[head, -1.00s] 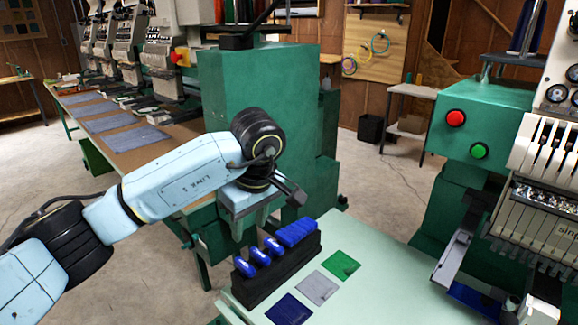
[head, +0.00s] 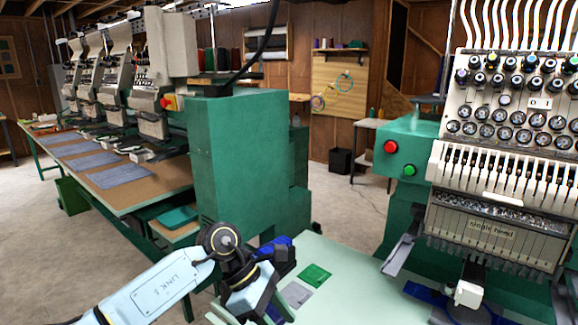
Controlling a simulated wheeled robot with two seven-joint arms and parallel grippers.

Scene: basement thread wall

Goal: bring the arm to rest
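My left arm comes in from the lower left in the head view. My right gripper is not in view.
A green square (head: 314,275) and a grey square (head: 296,294) lie on the table. An embroidery machine (head: 490,215) stands at the right, beside a green box with red and green buttons (head: 405,150). A large green cabinet (head: 240,160) stands behind the arm.

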